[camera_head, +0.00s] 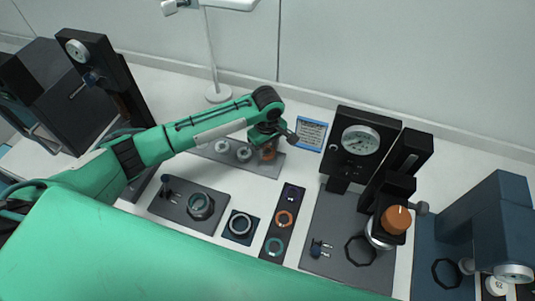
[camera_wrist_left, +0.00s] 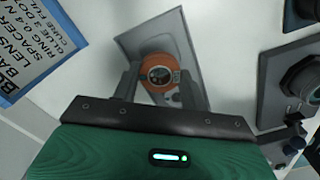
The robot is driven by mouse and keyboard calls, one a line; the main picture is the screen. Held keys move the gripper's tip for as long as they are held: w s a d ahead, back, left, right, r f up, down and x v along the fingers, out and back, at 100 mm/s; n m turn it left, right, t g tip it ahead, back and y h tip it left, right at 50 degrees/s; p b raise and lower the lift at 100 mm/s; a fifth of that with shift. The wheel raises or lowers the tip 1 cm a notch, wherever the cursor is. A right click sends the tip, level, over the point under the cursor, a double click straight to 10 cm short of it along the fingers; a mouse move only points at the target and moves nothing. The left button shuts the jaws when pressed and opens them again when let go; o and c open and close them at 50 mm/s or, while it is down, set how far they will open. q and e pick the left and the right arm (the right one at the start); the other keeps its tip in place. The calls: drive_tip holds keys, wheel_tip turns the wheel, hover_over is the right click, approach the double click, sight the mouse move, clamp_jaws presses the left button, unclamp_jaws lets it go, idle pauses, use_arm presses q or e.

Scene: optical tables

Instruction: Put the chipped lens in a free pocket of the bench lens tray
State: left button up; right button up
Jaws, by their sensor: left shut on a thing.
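My left gripper (camera_head: 269,143) is over the right end of a grey tray (camera_head: 212,155) at the middle back of the bench. It is shut on an orange-rimmed lens (camera_head: 268,154), which also shows between the fingers in the left wrist view (camera_wrist_left: 160,75). I cannot make out a chip, nor whether the lens rests on the tray or is just above it. Two pale round pieces (camera_head: 233,150) stand on the tray's left and middle. A dark strip (camera_head: 267,234) in front bears blue, orange and green rings. My right gripper is not in view.
A blue-edged printed card (camera_head: 311,133) stands right of the gripper. A gauge stand (camera_head: 361,145) rises further right. A small square plate with a ring (camera_head: 240,224) and a dark base plate (camera_head: 177,207) lie in front. A pale lamp post (camera_head: 212,60) stands behind.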

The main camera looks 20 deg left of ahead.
sight(267, 151)
use_arm(q)
drive_tip(key=shift+f+p, duration=0.35)
drive_tip(key=shift+f, duration=2)
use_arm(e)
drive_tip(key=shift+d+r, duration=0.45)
use_arm(q)
drive_tip(key=o, duration=1)
drive_tip(key=shift+f, duration=0.1)
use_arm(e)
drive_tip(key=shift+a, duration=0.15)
use_arm(q)
drive_tip(key=shift+r, duration=0.2)
wheel_tip(267, 151, up, 10)
drive_tip(key=shift+r+b, duration=0.25)
drive_tip(key=shift+b, duration=0.7)
drive_tip(key=shift+r, duration=0.75)
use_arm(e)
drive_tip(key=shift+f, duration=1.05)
